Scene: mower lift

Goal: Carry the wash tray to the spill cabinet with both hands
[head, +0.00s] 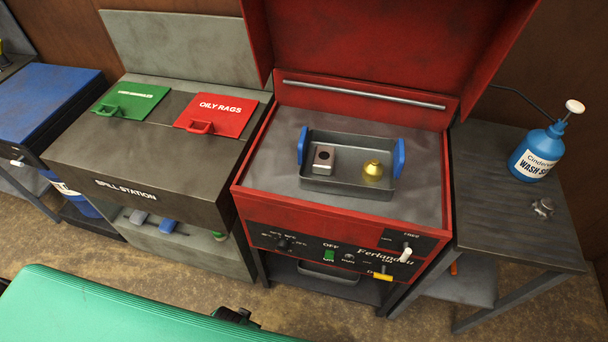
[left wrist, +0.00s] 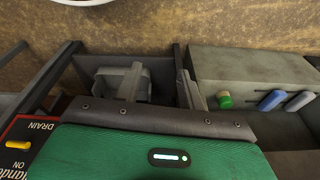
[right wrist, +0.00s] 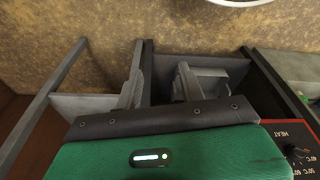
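The wash tray (head: 348,186) is a grey rectangular tray with a blue handle at each end, resting on the grey top inside the red parts washer (head: 330,214). A grey block with a round hole (head: 324,159) and a brass part (head: 372,171) lie in it. The spill cabinet (head: 140,184), marked SPILL STATION, stands left of the washer. My left gripper (left wrist: 160,76) is open and empty in the left wrist view. My right gripper (right wrist: 160,72) is open and empty in the right wrist view. Neither gripper is seen at the tray.
The spill cabinet top carries a green lid (head: 131,101) and a red OILY RAGS lid (head: 217,115). A side table (head: 500,205) at right holds a blue wash bottle (head: 537,152) and a small metal part (head: 543,208). The washer's red lid (head: 385,45) stands open.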

